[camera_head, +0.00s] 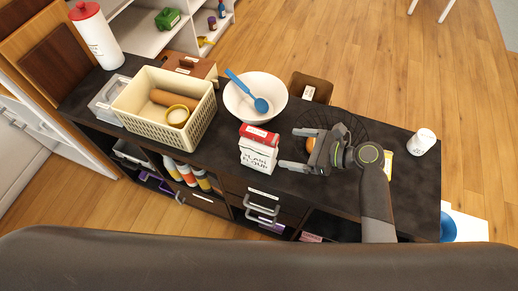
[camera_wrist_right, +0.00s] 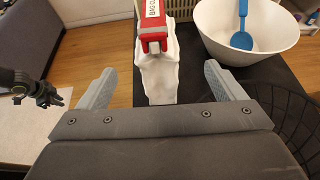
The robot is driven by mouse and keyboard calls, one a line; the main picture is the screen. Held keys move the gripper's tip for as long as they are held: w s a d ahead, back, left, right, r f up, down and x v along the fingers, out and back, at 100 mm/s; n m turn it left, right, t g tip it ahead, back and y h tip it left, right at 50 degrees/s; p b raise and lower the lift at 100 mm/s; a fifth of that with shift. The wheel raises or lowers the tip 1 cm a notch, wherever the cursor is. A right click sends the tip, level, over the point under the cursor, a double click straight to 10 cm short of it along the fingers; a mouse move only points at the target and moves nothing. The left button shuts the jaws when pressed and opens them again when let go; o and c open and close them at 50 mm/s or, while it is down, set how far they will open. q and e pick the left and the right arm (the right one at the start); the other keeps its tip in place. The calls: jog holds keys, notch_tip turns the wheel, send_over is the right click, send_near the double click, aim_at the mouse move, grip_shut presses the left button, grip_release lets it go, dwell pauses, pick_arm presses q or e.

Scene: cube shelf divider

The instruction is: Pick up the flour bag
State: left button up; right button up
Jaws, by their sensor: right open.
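The flour bag (camera_head: 258,158) is white with a red top and dark lettering. It stands upright on the dark counter near its front edge, just in front of the white bowl. My right gripper (camera_head: 298,149) is open and empty, to the right of the bag, its fingers pointing at it. In the right wrist view the bag (camera_wrist_right: 160,75) is centred ahead between the spread fingers (camera_wrist_right: 160,68), with its red clip on top. I see no contact with it. My left gripper (camera_wrist_right: 48,97) appears small at the left of the wrist view, away from the counter; its jaws are unclear.
The white bowl (camera_head: 247,104) with a blue spoon (camera_head: 246,92) stands behind the bag. A cream basket (camera_head: 146,123) with a rolling pin is to the left. A dark wire basket (camera_head: 350,122) lies beside my right gripper. A white jar (camera_head: 421,142) is at far right.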

aim_at(264, 144)
jog(key=x, duration=0.4)
jog(key=shift+w+a, duration=0.1)
jog(key=shift+a, duration=0.05)
jog(key=x, duration=0.1)
jog(key=p+x, duration=0.1)
jog(key=x, duration=0.1)
jog(key=p+x, duration=0.1)
jog(key=shift+a+r, duration=0.2)
jog(key=shift+a, duration=0.4)
jog(key=shift+a+f, duration=0.15)
jog(key=shift+a, duration=0.05)
jog(key=shift+d, duration=0.1)
jog(key=shift+w, duration=0.1)
grip_shut()
